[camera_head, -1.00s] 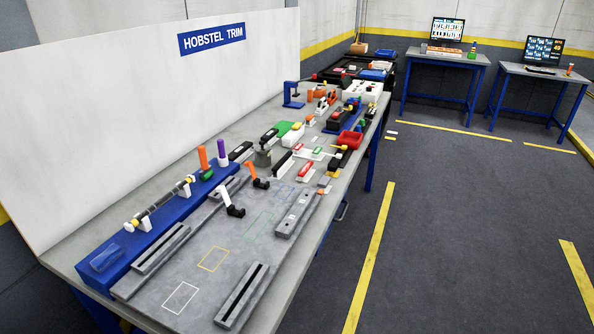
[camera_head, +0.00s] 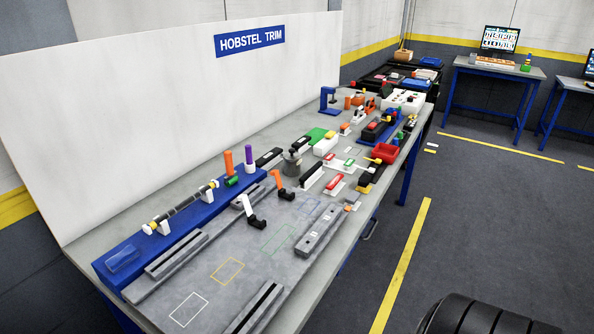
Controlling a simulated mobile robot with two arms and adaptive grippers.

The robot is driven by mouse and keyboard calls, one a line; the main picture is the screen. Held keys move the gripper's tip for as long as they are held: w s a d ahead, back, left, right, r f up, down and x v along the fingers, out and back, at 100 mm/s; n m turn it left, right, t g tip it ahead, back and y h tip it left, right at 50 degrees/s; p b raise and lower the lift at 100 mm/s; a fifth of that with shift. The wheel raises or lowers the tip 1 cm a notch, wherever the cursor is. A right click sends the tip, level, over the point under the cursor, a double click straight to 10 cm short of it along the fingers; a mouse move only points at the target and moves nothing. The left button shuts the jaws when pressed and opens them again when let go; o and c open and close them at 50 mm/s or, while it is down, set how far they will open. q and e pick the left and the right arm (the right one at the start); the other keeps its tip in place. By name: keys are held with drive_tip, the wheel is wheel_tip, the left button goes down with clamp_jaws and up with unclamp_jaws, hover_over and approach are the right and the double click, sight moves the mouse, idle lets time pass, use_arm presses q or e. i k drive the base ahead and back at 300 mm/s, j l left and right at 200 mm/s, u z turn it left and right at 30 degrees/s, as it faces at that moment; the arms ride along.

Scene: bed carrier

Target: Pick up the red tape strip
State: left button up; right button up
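A small red strip-like piece (camera_head: 334,182) lies on a white base in the middle of the workbench. It is too small for me to tell whether it is the red tape strip. A similar piece with a green top (camera_head: 349,163) lies just beyond it. Neither of my grippers shows in the head view.
The long workbench (camera_head: 238,250) has a grey fixture plate with outlined rectangles in front. A blue block (camera_head: 139,258) carries a rod along the back. A red bin (camera_head: 386,152) stands at the bench's right edge. Open floor (camera_head: 468,215) lies to the right.

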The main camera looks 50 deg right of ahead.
sight(333, 183)
drive_tip(key=l+u, duration=0.15)
drive_tip(key=l, duration=0.3)
drive_tip(key=k+l+u, duration=0.15)
drive_tip(key=l, duration=0.3)
drive_tip(key=l+u, duration=0.15)
drive_tip(key=l, duration=0.3)
drive_tip(key=k+l+u, duration=0.15)
drive_tip(key=l, duration=0.3)
drive_tip(key=l+u, duration=0.15)
drive_tip(key=l, duration=0.25)
drive_tip(key=k+l+u, duration=0.15)
drive_tip(key=l, duration=0.25)
drive_tip(key=k, duration=0.05)
